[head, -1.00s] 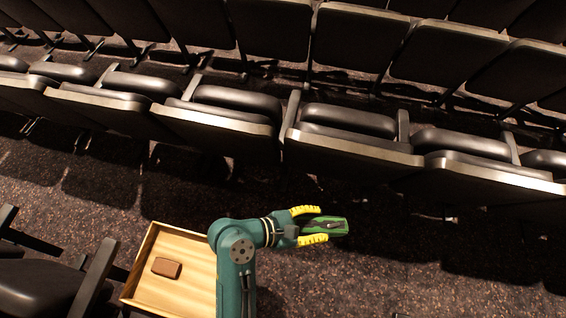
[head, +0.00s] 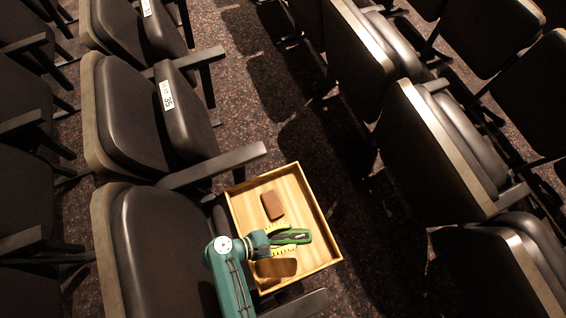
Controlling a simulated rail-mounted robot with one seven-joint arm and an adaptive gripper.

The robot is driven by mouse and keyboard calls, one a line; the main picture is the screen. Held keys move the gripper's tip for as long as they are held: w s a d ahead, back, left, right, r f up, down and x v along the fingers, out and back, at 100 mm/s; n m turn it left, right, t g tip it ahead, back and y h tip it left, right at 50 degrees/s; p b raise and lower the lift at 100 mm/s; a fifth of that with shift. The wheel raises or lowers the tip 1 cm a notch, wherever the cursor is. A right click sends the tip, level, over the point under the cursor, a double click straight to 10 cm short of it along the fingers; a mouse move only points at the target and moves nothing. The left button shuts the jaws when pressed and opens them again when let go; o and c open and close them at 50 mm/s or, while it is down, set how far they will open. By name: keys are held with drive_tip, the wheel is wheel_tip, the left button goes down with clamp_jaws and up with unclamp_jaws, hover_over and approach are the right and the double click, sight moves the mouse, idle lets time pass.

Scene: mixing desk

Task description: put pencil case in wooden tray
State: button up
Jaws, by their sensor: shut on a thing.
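The green pencil case (head: 291,236) is in my gripper (head: 283,239), whose yellow fingers are shut on it. The gripper and the case show over the wooden tray (head: 331,245) in the head view. The case appears held above the tray floor, with a shadow on the floor below it; its exact height I cannot tell. The tray is light wood with low walls. A brown block (head: 272,205) lies inside the tray, just beyond the gripper and apart from it.
Dark theatre seats stand on both sides: a seat with an armrest (head: 215,165) is close to the tray's left, and a row of seats (head: 430,150) is to the right. Dark speckled carpet (head: 245,75) is open in the aisle beyond the tray.

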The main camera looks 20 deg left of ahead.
drive_tip(key=f+b, duration=0.2)
drive_tip(key=f, duration=0.2)
drive_tip(key=s+f+b, duration=0.1)
drive_tip(key=f+b, duration=0.1)
drive_tip(key=f, duration=0.3)
drive_tip(key=s+d+f+b, duration=0.1)
drive_tip(key=f+b, duration=0.2)
drive_tip(key=f, duration=0.1)
drive_tip(key=shift+f, duration=0.4)
drive_tip(key=shift+r, duration=0.15)
drive_tip(key=o, duration=1.2)
